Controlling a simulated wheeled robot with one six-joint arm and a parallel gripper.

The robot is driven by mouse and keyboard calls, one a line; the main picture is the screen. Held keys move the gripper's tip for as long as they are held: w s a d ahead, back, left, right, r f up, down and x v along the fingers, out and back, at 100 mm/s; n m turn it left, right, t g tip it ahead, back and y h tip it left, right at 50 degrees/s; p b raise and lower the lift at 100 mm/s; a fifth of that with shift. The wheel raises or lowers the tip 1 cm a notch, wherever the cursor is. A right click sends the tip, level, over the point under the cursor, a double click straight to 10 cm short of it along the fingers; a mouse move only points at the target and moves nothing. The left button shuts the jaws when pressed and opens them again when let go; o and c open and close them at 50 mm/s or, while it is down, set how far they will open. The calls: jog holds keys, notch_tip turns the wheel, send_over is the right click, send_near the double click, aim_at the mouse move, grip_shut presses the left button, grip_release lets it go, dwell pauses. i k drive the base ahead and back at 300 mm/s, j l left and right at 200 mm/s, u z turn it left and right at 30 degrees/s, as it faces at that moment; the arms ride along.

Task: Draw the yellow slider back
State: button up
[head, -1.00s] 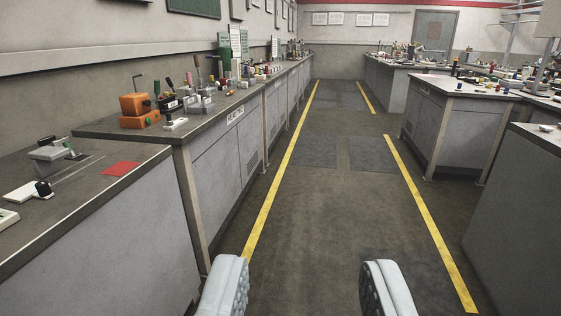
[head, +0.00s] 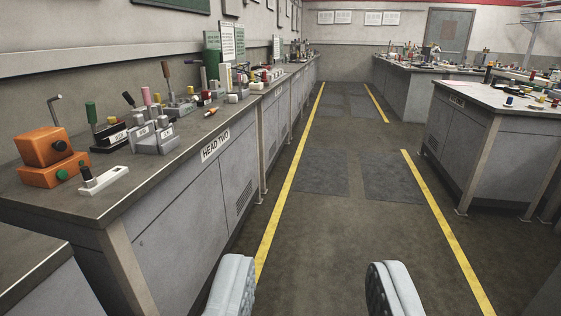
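My gripper (head: 312,290) is open and empty at the bottom of the head view, with its two pale fingers wide apart over the aisle floor. No yellow slider can be made out in this view. Several small fixtures stand on the left bench (head: 108,196), labelled HEAD TWO. Among them are an orange block device (head: 48,146), a white base with a black knob (head: 102,180), and grey blocks with small labels (head: 155,138). My gripper is apart from all of these.
The aisle floor (head: 320,220) ahead is clear between two yellow floor lines (head: 290,185). A near bench corner (head: 30,268) is at the lower left. Benches with many small items (head: 480,100) stand on the right. A grey door (head: 449,40) is at the far end.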

aim_at(191, 89)
jog(key=i+u, duration=0.2)
jog(key=i, duration=0.25)
jog(key=i+l+u, duration=0.15)
jog(key=i, duration=0.35)
jog(key=i+l+u, duration=0.2)
jog(key=i, duration=0.25)
jog(key=i+l+u, duration=0.2)
jog(key=i, duration=0.25)
jog(key=l, duration=0.1)
